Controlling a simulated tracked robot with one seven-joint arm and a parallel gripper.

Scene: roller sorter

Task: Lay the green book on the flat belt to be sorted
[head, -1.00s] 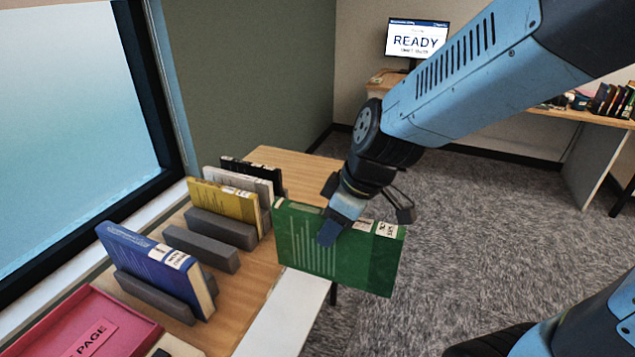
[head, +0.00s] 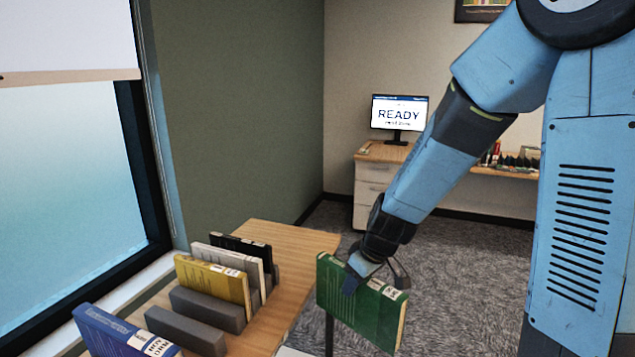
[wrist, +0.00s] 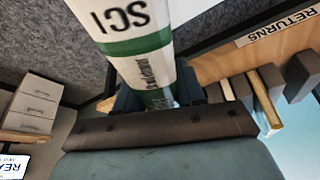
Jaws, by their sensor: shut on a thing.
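The green book (head: 374,318) is held in my gripper (head: 366,272), upright and a little tilted, in the air just right of the wooden table. In the wrist view, the book's white and green spine (wrist: 137,42) rises from between the jaws of my gripper (wrist: 160,100), with large dark letters on its label. My gripper is shut on the book's upper edge. The flat belt cannot be made out in these frames.
The wooden table (head: 292,248) carries a blue book (head: 112,333), a yellow book (head: 212,280), a white book (head: 229,256), a black book (head: 241,247) and grey dividers (head: 207,309). A desk (head: 385,152) with a READY screen (head: 399,112) stands at the back. Carpeted floor (head: 450,255) lies between.

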